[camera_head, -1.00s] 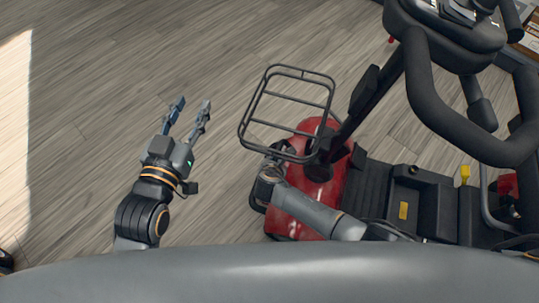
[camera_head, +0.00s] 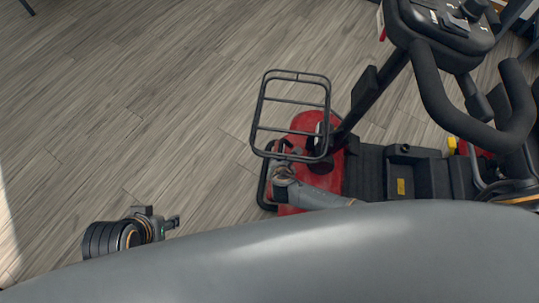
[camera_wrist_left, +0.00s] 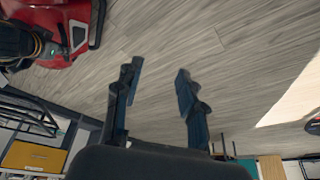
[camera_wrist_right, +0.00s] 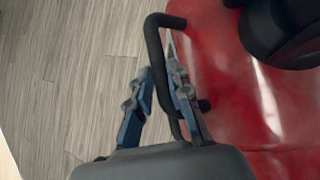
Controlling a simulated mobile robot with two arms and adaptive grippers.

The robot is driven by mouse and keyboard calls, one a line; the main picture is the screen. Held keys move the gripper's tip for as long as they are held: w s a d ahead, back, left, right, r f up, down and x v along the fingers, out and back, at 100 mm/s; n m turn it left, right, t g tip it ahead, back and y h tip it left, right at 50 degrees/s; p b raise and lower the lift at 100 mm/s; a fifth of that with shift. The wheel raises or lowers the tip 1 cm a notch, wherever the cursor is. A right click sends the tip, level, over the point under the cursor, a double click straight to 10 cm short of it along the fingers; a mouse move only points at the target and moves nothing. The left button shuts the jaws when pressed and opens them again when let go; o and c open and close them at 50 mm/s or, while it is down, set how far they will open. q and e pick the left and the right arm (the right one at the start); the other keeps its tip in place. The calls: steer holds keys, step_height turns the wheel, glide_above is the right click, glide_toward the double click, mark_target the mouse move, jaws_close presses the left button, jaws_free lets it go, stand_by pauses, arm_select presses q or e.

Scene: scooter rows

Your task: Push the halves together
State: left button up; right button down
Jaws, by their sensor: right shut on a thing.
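The scooter's front half has a red body (camera_head: 325,177) with a wire basket (camera_head: 293,100) and a black tiller with looped handlebars (camera_head: 450,117). A black deck with a yellow label (camera_head: 402,187) extends to the right. More red bodywork (camera_head: 482,153) shows at the right, partly hidden. I cannot tell how far apart the halves are. My right gripper (camera_wrist_right: 158,75) is shut on the black front bar (camera_wrist_right: 153,45), beside the red body; the basket partly covers it in the head view. My left gripper (camera_head: 174,223) is low at the left; its fingers are apart and empty in the left wrist view (camera_wrist_left: 158,72).
The wood floor (camera_head: 150,90) is clear left of the scooter. A shelf unit with a yellow panel (camera_wrist_left: 35,157) shows in the left wrist view. My own grey body hides the bottom of the head view.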

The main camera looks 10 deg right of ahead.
steer(key=shift+d, duration=0.5)
arm_select(q)
steer(key=shift+s+a+f+g, duration=0.1)
steer(key=shift+s+a+g, duration=0.15)
steer(key=shift+s, duration=0.3)
arm_select(e)
steer(key=c, duration=1.3)
jaws_free()
arm_select(q)
steer(key=shift+d, duration=0.15)
arm_select(e)
steer(key=shift+o, duration=0.2)
steer(key=shift+s+a, duration=0.1)
steer(key=shift+a, duration=0.05)
steer(key=shift+s+r, duration=0.1)
steer(key=shift+v, duration=3.55)
